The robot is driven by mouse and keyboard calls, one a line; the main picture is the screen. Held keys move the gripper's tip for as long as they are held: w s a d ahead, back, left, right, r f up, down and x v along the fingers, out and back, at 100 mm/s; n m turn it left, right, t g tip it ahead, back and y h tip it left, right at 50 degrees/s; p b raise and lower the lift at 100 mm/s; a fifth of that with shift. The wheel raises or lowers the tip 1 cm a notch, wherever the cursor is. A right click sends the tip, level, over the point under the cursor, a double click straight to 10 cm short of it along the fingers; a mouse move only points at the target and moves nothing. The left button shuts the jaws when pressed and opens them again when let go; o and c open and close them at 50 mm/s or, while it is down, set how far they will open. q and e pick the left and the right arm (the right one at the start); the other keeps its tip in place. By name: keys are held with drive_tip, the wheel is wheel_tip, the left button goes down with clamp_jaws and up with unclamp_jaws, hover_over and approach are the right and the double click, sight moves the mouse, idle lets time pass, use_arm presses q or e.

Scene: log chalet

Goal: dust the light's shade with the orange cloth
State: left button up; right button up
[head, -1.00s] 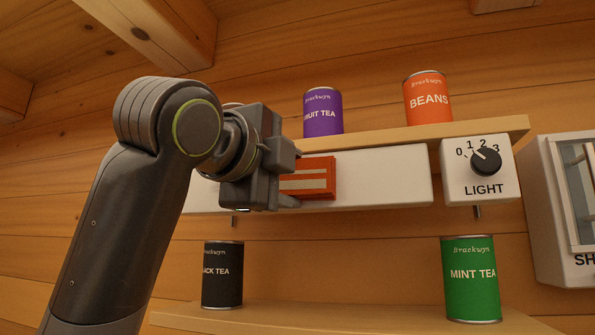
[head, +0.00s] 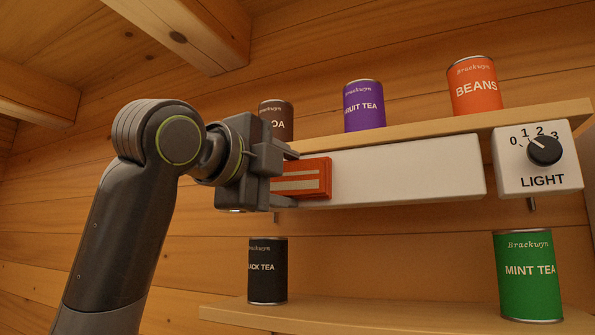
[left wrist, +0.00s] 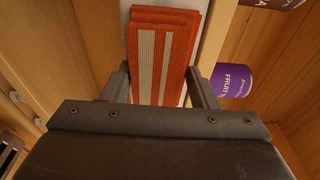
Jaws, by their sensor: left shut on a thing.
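The light's shade (head: 410,170) is a long white box under the upper shelf. The orange cloth (head: 310,189), a folded pad with two pale stripes, is in front of the shade's left part, against it or very close. It also shows in the left wrist view (left wrist: 160,60), with the white shade (left wrist: 213,35) behind it. My left gripper (head: 290,180) is shut on the cloth, one finger on either side of it. My left gripper and the cloth hide the shade's left end in the head view. My right gripper is in neither view.
The upper shelf (head: 430,138) holds a brown tin (head: 276,122), a purple fruit tea tin (head: 365,106) and an orange beans tin (head: 474,86). The light dial box (head: 533,160) stands right of the shade. Black tea (head: 267,271) and mint tea (head: 527,275) tins stand on the lower shelf.

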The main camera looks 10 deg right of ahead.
use_arm(q)
drive_tip(key=shift+w+a, duration=0.6)
drive_tip(key=shift+a, duration=0.1)
drive_tip(key=shift+c, duration=0.2)
drive_tip(key=shift+w+a+p, duration=0.4)
drive_tip(key=shift+w+a, duration=0.15)
drive_tip(key=shift+a, duration=0.2)
drive_tip(key=shift+w+a+p, duration=0.3)
drive_tip(key=shift+w+a, duration=0.25)
drive_tip(key=shift+a, duration=0.2)
drive_tip(key=shift+w+a+f, duration=0.1)
drive_tip(key=shift+w+a, duration=0.35)
drive_tip(key=shift+a, duration=0.25)
drive_tip(key=shift+s, duration=0.1)
drive_tip(key=shift+s+d+b+v, duration=0.1)
drive_tip(key=shift+b+v, duration=0.3)
drive_tip(key=shift+v, duration=0.55)
drive_tip(key=shift+s+d+b+v, duration=0.15)
drive_tip(key=shift+b+v, duration=0.2)
drive_tip(key=shift+v, duration=0.55)
drive_tip(key=shift+s+d+b+v, duration=0.1)
drive_tip(key=shift+b+v, duration=0.3)
drive_tip(key=shift+v, duration=0.55)
